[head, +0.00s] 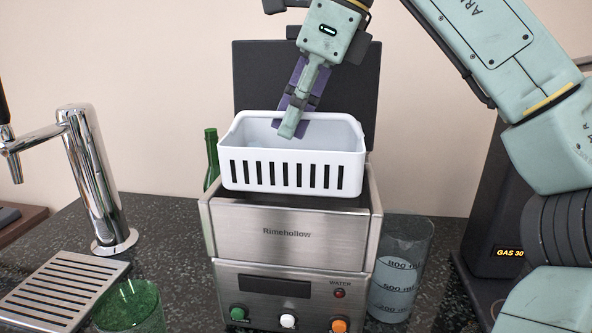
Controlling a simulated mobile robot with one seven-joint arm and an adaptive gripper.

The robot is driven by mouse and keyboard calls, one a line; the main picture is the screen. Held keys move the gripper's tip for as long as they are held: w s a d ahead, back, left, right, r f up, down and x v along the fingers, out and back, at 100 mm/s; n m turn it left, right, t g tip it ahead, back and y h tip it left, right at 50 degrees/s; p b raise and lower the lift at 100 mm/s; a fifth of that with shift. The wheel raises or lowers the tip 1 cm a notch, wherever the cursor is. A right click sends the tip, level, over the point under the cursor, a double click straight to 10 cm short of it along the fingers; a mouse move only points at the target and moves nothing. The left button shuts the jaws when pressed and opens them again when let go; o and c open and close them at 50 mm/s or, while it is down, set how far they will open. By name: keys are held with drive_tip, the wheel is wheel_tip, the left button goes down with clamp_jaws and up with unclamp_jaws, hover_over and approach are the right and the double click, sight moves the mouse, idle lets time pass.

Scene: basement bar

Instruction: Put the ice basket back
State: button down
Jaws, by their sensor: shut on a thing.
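The white ice basket (292,170), with a row of slots in its front wall, is over the open top of the steel ice maker (290,235) marked "Rimehollow". It is tilted slightly, and most of it shows above the machine's rim. My gripper (292,130) comes down from above and is shut on the basket; its fingertips show inside the basket's outline, and the exact part held is hard to make out. The dark lid (350,90) stands open behind the basket. The inside of the machine is mostly hidden by the basket.
A chrome tap (92,180) and drip tray (62,290) stand left. A green glass (130,308) is at front left, and a green bottle (212,158) is behind the machine. A measuring jug (402,262) stands close on its right, near a black "GAS 30" unit (492,235).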

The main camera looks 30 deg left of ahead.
sight(295, 144)
drive_tip(key=shift+w+a+f+p, duration=0.15)
drive_tip(key=shift+w+a, duration=0.15)
drive_tip(key=shift+w, duration=0.35)
drive_tip(key=shift+w+a+f+p, duration=0.15)
drive_tip(key=shift+w+a, duration=0.15)
drive_tip(key=shift+w, duration=0.3)
wheel_tip(295, 144, down, 6)
drive_tip(key=shift+s+r, duration=0.1)
drive_tip(key=shift+r, duration=0.05)
wheel_tip(295, 144, down, 4)
drive_tip(key=shift+d+r, duration=0.1)
drive_tip(key=shift+r, duration=0.1)
drive_tip(key=shift+w+f+p, duration=0.2)
drive_tip(key=shift+f+p, duration=0.4)
drive_tip(key=shift+p, duration=0.05)
drive_tip(key=shift+f, duration=0.1)
drive_tip(key=c, duration=2.2)
unclamp_jaws()
drive_tip(key=shift+f, duration=0.1)
drive_tip(key=shift+c, duration=0.2)
drive_tip(key=o, duration=0.5)
